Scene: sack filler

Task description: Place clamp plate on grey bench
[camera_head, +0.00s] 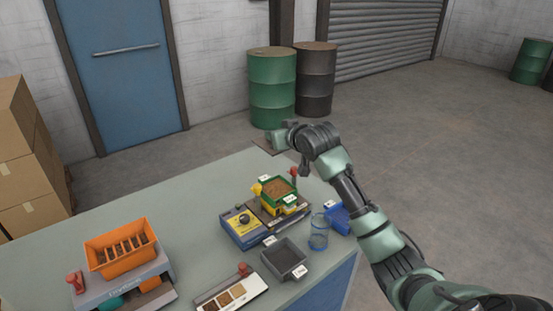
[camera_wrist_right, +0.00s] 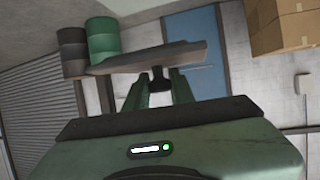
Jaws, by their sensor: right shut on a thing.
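The clamp plate is a flat dark grey plate (camera_wrist_right: 150,57) in the right wrist view, seen nearly edge-on. My right gripper (camera_wrist_right: 160,83) is shut on it, with the two green fingers on either side of a dark part under the plate. In the head view my right gripper (camera_head: 276,141) is at the far corner of the grey bench (camera_head: 150,205), and a thin part of the plate (camera_head: 264,147) shows beside it. I cannot tell whether the plate touches the bench. My left gripper is not in view.
On the bench stand an orange bin unit (camera_head: 122,250), a yellow-and-blue device (camera_head: 243,224), a green tray with brown grain (camera_head: 278,188), a dark grey tray (camera_head: 284,259), a clear jar (camera_head: 318,232) and a sample strip (camera_head: 232,294). The bench's far middle is clear. Drums (camera_head: 272,85) stand behind.

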